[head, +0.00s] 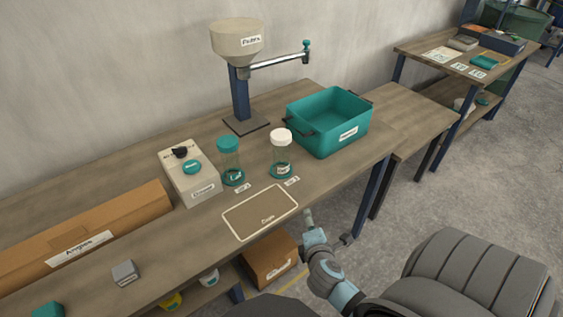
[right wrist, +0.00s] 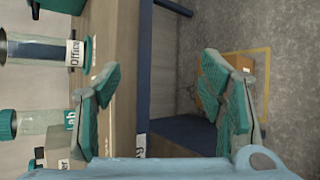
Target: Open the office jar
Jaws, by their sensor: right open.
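The office jar (head: 281,155) stands upright on the table, clear with a white lid on top and a teal base. In the right wrist view the jar (right wrist: 45,50) lies sideways at the upper left, its label reading "Office". A second jar (head: 232,163) with a teal lid stands to its left; its label reads "Lab" in the right wrist view (right wrist: 45,122). My right gripper (head: 308,217) is at the table's front edge, apart from both jars. Its teal fingers (right wrist: 161,72) are spread with nothing between them. My left gripper is out of view.
A teal bin (head: 328,140) stands right of the office jar. A feeder post (head: 240,95) with a side arm stands behind. A beige box (head: 190,188) is left of the jars. A marked rectangle (head: 260,213) in front is bare. A chair (head: 470,275) stands at the lower right.

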